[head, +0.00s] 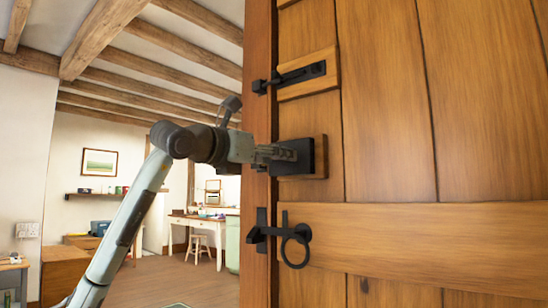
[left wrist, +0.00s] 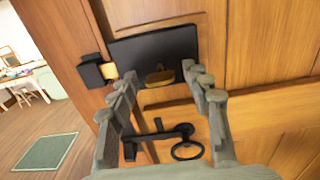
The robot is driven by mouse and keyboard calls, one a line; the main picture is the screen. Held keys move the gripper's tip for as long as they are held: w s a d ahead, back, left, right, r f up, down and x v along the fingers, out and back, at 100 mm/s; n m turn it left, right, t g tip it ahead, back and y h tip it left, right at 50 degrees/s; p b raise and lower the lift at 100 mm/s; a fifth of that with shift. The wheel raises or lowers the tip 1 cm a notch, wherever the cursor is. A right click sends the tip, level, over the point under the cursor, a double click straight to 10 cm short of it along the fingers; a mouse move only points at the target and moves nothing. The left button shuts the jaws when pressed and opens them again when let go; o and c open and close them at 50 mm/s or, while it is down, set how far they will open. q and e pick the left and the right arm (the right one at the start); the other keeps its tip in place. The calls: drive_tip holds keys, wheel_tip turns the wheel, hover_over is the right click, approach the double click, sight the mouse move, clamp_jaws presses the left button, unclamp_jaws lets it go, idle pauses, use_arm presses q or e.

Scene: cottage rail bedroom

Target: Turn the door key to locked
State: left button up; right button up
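A black lock case (head: 320,158) is fixed to the wooden door (head: 390,120) near its left edge. It also shows in the left wrist view (left wrist: 185,45), with a small brass key (left wrist: 160,79) on its lower part. A brass piece (left wrist: 110,72) shows between the case and a black keeper (left wrist: 92,71) on the post. My left gripper (head: 282,153) is in front of the lock case. In the left wrist view its fingers (left wrist: 165,88) are apart, one on each side of the key, with visible gaps. The key is hidden in the head view. My right gripper is not in view.
A black slide bolt (head: 300,75) sits above the lock. A black latch with a ring handle (head: 296,246) is below it. The wooden post (head: 258,210) borders the door. Left of it is an open room with a white desk (head: 195,222) and a stool.

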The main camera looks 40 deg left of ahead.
use_arm(q)
drive_tip(key=s, duration=1.2)
drive_tip(key=shift+a, duration=0.45)
